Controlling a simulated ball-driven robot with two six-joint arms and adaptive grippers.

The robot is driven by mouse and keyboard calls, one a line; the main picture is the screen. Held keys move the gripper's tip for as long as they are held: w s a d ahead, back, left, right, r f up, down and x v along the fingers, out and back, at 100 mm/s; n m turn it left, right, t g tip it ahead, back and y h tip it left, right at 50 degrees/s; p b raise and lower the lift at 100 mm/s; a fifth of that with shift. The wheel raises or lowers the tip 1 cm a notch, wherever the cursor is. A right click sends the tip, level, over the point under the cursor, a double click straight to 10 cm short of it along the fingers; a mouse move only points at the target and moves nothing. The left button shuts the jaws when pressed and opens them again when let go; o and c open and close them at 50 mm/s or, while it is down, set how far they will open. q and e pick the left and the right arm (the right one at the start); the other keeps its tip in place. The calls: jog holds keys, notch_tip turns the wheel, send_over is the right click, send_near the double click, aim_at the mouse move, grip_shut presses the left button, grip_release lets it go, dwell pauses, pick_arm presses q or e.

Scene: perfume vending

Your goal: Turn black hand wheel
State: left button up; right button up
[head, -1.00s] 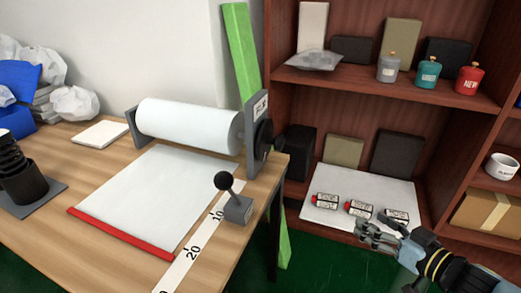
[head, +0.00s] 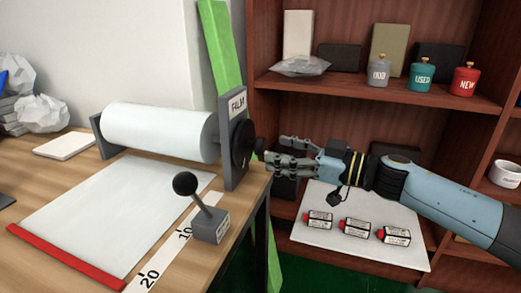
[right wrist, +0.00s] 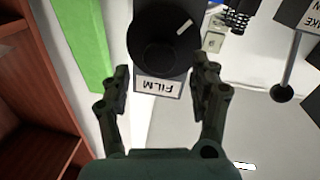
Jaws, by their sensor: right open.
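The black hand wheel (head: 242,146) sits on the right end of the film roll's grey bracket, under a "FILM" label (head: 238,104). A small knob (head: 260,146) sticks out from it toward the right. My right gripper (head: 270,152) is open, with its fingers pointing left at the wheel, close to the knob in the head view. In the right wrist view the wheel (right wrist: 160,35) lies ahead between the open fingers (right wrist: 160,78), and a white mark shows on its face. I cannot tell whether a finger touches the knob. My left gripper is not in view.
The white film roll (head: 158,132) lies on the wooden table, with a film sheet in front. A lever with a black ball (head: 186,184) stands near the table edge. A green post (head: 222,50) rises behind. The red-brown shelf (head: 395,95) holds jars, boxes and several small bottles.

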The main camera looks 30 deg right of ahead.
aim_at(264, 148)
jog(key=x, duration=0.4)
jog(key=shift+w, duration=0.15)
jog(key=shift+w+a, duration=0.35)
jog(key=shift+w, duration=0.05)
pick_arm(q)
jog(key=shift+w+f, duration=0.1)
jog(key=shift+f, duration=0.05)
pick_arm(e)
jog(key=c, duration=1.2)
